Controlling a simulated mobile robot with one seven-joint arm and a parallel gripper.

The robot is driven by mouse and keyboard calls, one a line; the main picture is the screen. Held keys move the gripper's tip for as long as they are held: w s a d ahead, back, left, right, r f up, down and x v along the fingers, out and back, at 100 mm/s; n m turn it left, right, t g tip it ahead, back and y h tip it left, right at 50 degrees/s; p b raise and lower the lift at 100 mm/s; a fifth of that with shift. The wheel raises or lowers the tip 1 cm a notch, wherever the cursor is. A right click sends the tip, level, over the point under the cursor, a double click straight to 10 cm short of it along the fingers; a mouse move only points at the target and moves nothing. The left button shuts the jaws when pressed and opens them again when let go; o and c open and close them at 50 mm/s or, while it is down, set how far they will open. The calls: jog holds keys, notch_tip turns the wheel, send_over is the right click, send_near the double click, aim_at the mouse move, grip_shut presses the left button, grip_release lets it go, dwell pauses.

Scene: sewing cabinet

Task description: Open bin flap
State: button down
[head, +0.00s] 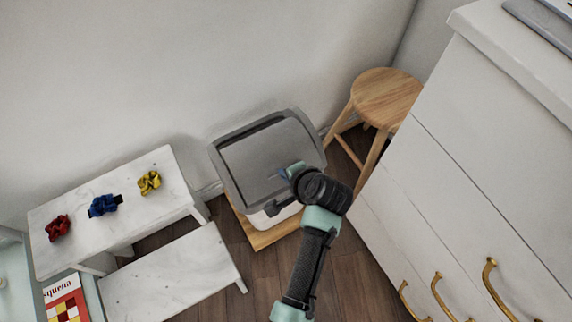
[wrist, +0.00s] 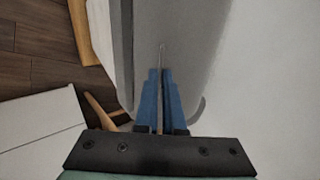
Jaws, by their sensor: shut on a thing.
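The bin (head: 216,160) has a grey rim and a grey flap (head: 252,160), and stands against the wall in the head view. A dark gap shows along the flap's far edge, so the flap looks slightly tilted. My gripper (head: 286,172) is at the flap's near right part. In the wrist view, the blue fingers of my gripper (wrist: 161,80) are shut on a thin edge of the grey flap (wrist: 180,40). My wrist hides part of the bin's near side and white body.
A wooden stool (head: 388,95) stands right of the bin, near a white drawer cabinet (head: 450,150) with brass handles. A white step bench (head: 125,195) with red, blue and yellow scrunchies is at left. The bin stands on a wooden base (head: 262,238).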

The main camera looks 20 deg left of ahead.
jog(key=r+p, duration=0.1)
jog(key=p, duration=0.1)
jog(key=r+g+h+p, duration=0.1)
jog(key=p, duration=0.1)
jog(key=shift+w+a+r, duration=0.15)
jog(key=shift+a+r, duration=0.05)
jog(key=shift+r, duration=0.2)
jog(key=p, duration=0.1)
jog(key=r+h+p, duration=0.1)
jog(key=g+h+p, duration=0.1)
jog(key=shift+w+a+r+p, duration=0.25)
jog(key=shift+a+r+p, duration=0.05)
jog(key=shift+r+p, duration=0.1)
jog(key=shift+w+a+r+g+h+p, duration=0.3)
jog(key=shift+r+g+h+p, duration=0.15)
jog(key=shift+p, duration=0.1)
jog(key=shift+w+a+r+g+h+p, duration=0.15)
jog(key=shift+a+r+g+h+p, duration=0.1)
jog(key=shift+r+g+h+p, duration=0.2)
jog(key=shift+w+a+r+p, duration=0.25)
jog(key=shift+a+r+p, duration=0.1)
jog(key=shift+p, duration=0.05)
jog(key=c, duration=1)
grip_release()
